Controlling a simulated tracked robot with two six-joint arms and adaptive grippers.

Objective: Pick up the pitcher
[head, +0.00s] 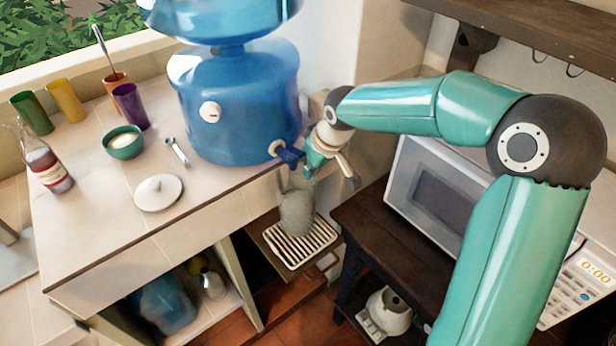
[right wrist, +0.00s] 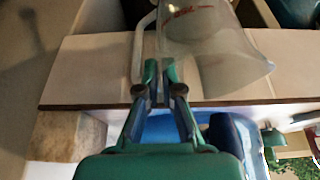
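The pitcher (head: 297,210) is clear and upright on a slatted tray below the blue dispenser's tap in the head view. In the right wrist view the pitcher (right wrist: 205,45) shows red markings, with its pale handle (right wrist: 139,55) on the left. My right gripper (head: 312,160) is above the pitcher, beside the tap. In the right wrist view its fingertips (right wrist: 160,70) are close together with a narrow gap and nothing clearly between them. The handle shows just left of them; I cannot tell whether they touch it. My left gripper is not in view.
The blue dispenser (head: 235,105) and its tap (head: 284,151) stand close to my right gripper. A slatted tray (head: 300,248) is under the pitcher. A microwave (head: 435,190) is to the right. Cups, a bowl (head: 124,146), a lid (head: 158,193) and a bottle (head: 47,168) are on the counter.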

